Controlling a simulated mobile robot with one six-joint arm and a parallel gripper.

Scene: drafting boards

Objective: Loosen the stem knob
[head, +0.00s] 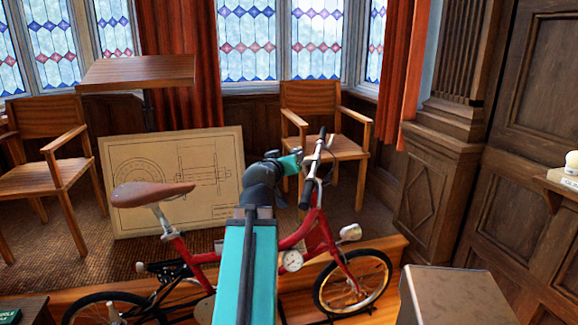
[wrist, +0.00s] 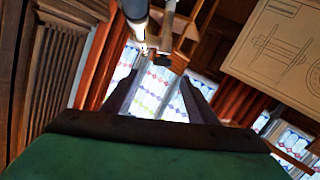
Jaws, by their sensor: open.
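A red folding bicycle (head: 330,245) with a brown saddle stands on the floor in the head view. Its handlebar (head: 318,160) sits atop the upright stem. My teal arm reaches toward the handlebar, and my gripper is beside it, left of the stem top; its fingers are hard to make out there. In the wrist view my gripper (wrist: 160,82) is open, with nothing between its two dark fingers. A dark handlebar grip (wrist: 134,12) and a pale metal part (wrist: 167,20) show just beyond the fingertips. I cannot clearly make out the stem knob.
A framed drawing (head: 180,180) leans behind the bicycle. Wooden chairs (head: 322,125) and a drafting table (head: 137,71) stand near the windows. A grey box-like stand (head: 460,292) is at the lower right. A wooden shelf (head: 566,186) juts from the right.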

